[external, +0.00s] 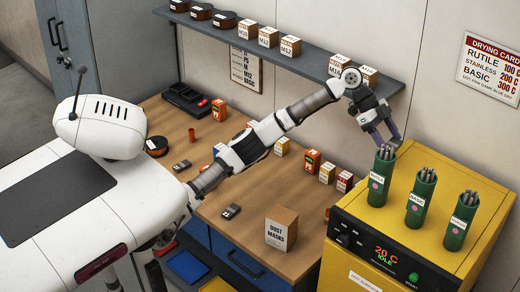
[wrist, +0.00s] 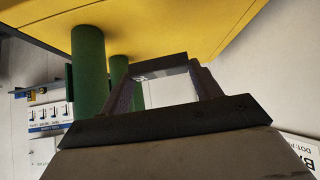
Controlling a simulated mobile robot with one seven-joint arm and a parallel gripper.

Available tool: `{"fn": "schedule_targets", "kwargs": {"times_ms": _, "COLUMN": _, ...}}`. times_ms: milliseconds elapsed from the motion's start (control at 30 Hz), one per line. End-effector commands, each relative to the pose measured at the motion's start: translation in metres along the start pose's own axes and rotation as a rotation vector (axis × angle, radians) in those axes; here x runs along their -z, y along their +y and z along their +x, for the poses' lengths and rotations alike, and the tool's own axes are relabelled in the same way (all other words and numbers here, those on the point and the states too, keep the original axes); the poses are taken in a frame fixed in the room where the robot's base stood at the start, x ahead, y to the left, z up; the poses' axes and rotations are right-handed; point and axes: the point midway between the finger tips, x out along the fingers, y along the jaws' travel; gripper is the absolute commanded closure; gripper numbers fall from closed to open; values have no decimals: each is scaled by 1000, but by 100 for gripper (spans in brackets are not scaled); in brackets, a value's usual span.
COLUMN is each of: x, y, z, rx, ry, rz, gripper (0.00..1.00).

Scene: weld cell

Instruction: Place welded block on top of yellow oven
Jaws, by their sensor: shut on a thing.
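The yellow oven (external: 446,176) stands at the right in the external view, its display reading 20 C IDLE. My gripper (external: 384,140) is over the oven's far left part, close beside or above the mouth of the leftmost green canister. In the wrist view the fingers (wrist: 164,82) are shut on a small dark block (wrist: 158,67) with a lighter grey patch, held across the fingertips. The block cannot be made out in the external view. The oven's yellow top (wrist: 200,25) fills the upper part of the tilted wrist view, with space showing between it and the block.
Green rod canisters stand on the oven: left (external: 379,182), middle (external: 420,200) and right (external: 461,222). A canister (wrist: 88,75) is beside my fingers in the wrist view. A shelf with boxes (external: 290,46) runs behind. A dust masks box (external: 281,229) stands on the bench.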

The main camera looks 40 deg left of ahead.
Motion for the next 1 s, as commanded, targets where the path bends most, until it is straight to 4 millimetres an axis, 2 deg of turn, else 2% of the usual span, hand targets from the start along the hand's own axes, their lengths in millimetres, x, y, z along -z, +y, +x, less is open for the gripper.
{"fn": "schedule_targets", "kwargs": {"times_ms": 33, "x": 11, "y": 5, "z": 13, "rx": -12, "ry": 2, "rz": 9, "gripper": 74}}
{"fn": "schedule_targets", "kwargs": {"times_ms": 100, "x": 22, "y": 8, "z": 28, "rx": -23, "ry": 3, "rz": 20, "gripper": 74}}
{"fn": "schedule_targets", "kwargs": {"times_ms": 200, "x": 32, "y": 13, "z": 45, "rx": -35, "ry": 2, "rz": 33, "gripper": 74}}
{"fn": "schedule_targets", "kwargs": {"times_ms": 333, "x": 38, "y": 16, "z": 59, "rx": -42, "ry": 2, "rz": 42, "gripper": 74}}
{"fn": "schedule_targets", "kwargs": {"times_ms": 533, "x": 25, "y": 16, "z": 78, "rx": -46, "ry": 1, "rz": 46, "gripper": 74}}
{"fn": "schedule_targets", "kwargs": {"times_ms": 833, "x": 6, "y": 16, "z": 96, "rx": -45, "ry": 2, "rz": 45, "gripper": 74}}
{"fn": "schedule_targets", "kwargs": {"times_ms": 1000, "x": -10, "y": 16, "z": 112, "rx": -46, "ry": 2, "rz": 45, "gripper": 74}}
